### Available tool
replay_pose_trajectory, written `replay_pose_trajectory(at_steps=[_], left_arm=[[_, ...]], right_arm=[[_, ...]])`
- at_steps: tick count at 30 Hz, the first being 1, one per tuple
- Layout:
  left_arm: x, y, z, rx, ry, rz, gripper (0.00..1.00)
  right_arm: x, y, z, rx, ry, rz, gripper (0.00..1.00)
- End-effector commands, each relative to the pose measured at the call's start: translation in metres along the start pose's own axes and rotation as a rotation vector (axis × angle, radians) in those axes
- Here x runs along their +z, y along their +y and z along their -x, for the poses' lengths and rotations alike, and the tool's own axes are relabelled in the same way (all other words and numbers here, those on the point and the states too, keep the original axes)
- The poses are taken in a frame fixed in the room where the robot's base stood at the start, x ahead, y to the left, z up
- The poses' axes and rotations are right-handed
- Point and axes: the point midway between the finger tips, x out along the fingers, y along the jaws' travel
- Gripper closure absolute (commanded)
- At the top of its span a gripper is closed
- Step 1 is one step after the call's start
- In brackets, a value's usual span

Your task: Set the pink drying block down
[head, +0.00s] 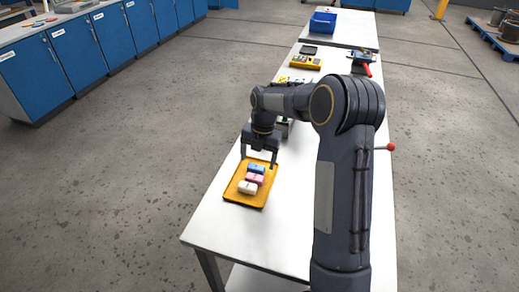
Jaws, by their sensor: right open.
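The pink drying block (255,178) lies in a shallow yellow tray (236,197) on the white bench. It sits between a blue block (257,169) and a white block (248,187), with little or no gap. My right gripper (259,160) is open and points down at the far end of the tray, near the blue block. Its fingers are spread apart and nothing shows between them. I cannot tell how high the fingertips are above the tray. My left gripper is out of view.
The white bench (217,226) is bare in front of the tray. Farther back stand a yellow case (300,62), a valve with a red handle (364,62) and a blue bin (322,22). My right arm hides the bench's middle. Blue cabinets (75,55) line the left.

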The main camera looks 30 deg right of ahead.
Motion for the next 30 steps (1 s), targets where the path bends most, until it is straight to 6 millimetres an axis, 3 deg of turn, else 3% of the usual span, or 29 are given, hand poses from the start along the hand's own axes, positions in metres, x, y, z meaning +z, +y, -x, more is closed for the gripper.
replay_pose_trajectory(at_steps=[6, 10, 14, 17, 22, 26, 30], left_arm=[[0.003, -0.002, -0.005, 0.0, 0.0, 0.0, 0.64], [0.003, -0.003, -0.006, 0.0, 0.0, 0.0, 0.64], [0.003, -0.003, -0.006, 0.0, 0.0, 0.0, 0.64], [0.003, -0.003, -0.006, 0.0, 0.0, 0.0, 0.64], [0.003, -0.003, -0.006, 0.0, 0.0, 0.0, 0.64], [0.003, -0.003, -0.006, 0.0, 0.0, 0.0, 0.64], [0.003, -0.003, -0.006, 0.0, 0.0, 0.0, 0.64]], right_arm=[[0.0, 0.0, 0.038, 0.002, -0.002, -0.001, 0.23], [-0.001, 0.0, 0.049, 0.002, 0.0, -0.005, 0.23], [-0.014, -0.006, 0.068, 0.032, -0.007, -0.121, 0.23], [-0.043, -0.02, 0.092, 0.094, -0.008, -0.358, 0.23], [-0.12, -0.055, 0.126, 0.236, 0.054, -0.941, 0.23], [-0.182, -0.083, 0.131, 0.331, 0.161, -1.396, 0.23], [-0.239, -0.11, 0.117, 0.392, 0.313, -1.835, 0.23]])
